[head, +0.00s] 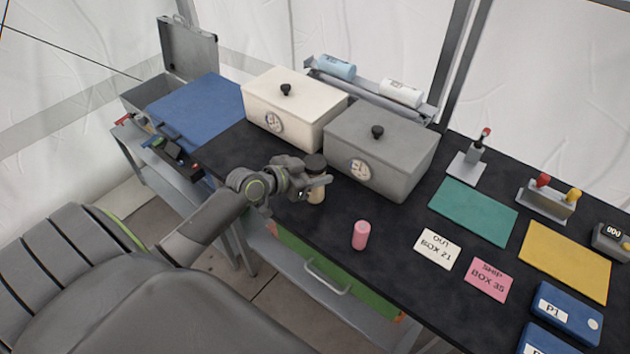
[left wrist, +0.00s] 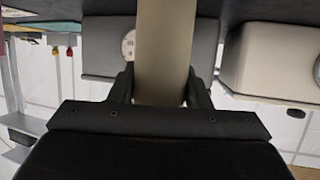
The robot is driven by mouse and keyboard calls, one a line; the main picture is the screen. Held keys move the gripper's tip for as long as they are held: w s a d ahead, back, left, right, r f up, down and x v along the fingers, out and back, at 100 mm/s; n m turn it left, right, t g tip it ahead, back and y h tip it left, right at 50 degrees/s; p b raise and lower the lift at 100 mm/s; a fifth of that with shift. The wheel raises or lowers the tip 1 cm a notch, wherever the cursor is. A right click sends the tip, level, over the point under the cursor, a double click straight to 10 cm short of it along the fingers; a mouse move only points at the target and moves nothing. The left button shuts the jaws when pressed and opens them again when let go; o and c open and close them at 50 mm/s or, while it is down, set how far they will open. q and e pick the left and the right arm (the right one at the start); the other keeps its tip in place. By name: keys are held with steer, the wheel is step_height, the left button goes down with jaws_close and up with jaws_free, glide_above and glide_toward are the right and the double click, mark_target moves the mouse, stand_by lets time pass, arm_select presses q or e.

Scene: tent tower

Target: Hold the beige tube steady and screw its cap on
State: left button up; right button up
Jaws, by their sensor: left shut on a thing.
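The beige tube (head: 317,192) stands upright at the near side of the black table, in front of the grey box. My left gripper (head: 312,184) is shut on it from the left. In the left wrist view the beige tube (left wrist: 165,50) runs between both fingers. In the head view a dark round piece (head: 315,163) shows at the tube's top; I cannot tell whether it is the cap, nor how firmly it sits. The tube's foot is close to the table, contact unclear. My right gripper is not in view.
A pink cylinder (head: 360,235) stands to the right. A white lidded box (head: 290,113) and a grey lidded box (head: 385,150) stand behind. Two labelled cards (head: 437,249), a green mat (head: 473,211) and a yellow mat (head: 565,262) lie to the right.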

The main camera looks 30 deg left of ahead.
arm_select(q)
steer(key=shift+r, duration=0.15)
step_height(320, 180, up, 10)
steer(key=shift+f, duration=0.1)
stand_by(0.3)
steer(key=o, duration=0.4)
steer(key=c, duration=0.7)
steer(key=shift+c, duration=0.2)
